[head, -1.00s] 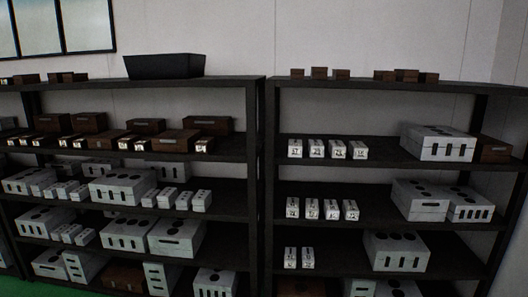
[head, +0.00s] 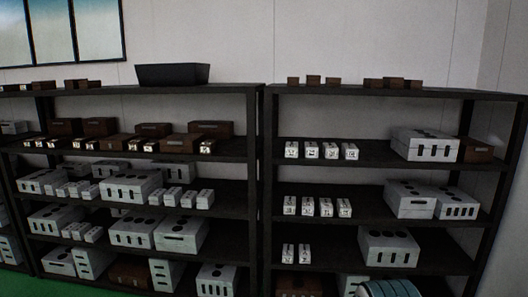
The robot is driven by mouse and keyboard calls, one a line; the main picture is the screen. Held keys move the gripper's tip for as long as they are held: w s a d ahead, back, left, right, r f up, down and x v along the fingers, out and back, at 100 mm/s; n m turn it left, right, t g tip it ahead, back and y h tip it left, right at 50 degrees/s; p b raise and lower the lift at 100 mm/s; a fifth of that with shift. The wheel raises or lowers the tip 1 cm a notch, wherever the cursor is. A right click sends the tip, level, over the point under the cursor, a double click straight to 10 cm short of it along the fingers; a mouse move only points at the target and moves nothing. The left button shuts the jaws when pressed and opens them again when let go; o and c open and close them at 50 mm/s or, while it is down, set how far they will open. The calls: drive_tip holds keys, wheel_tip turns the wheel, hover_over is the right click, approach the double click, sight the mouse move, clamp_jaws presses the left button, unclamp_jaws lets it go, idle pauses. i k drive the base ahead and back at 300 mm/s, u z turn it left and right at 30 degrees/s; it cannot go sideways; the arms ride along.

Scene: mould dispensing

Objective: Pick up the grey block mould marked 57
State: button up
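Small pale grey block moulds with dark number marks stand in short rows on the right rack. One row (head: 311,151) is on its second shelf, another (head: 325,208) on the third, and a pair (head: 295,254) on the fourth. Similar small grey moulds (head: 180,198) stand on the left rack. The marks are too small to read, so I cannot tell which mould is 57. My gripper is not in view. A rounded pale teal part with dark bands, which looks like my arm, shows at the bottom edge on the right and hides part of the lowest shelf.
Two dark racks stand side by side against a pale wall; the right rack's second shelf (head: 376,155) has bare room mid-shelf. Large grey slotted moulds (head: 424,145) stand to the right of the small rows. A black bin (head: 172,75) and brown blocks (head: 313,81) are on top.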

sight(292, 147)
drive_tip(key=u, duration=0.15)
drive_tip(key=i, duration=2.85)
drive_tip(key=u, duration=0.15)
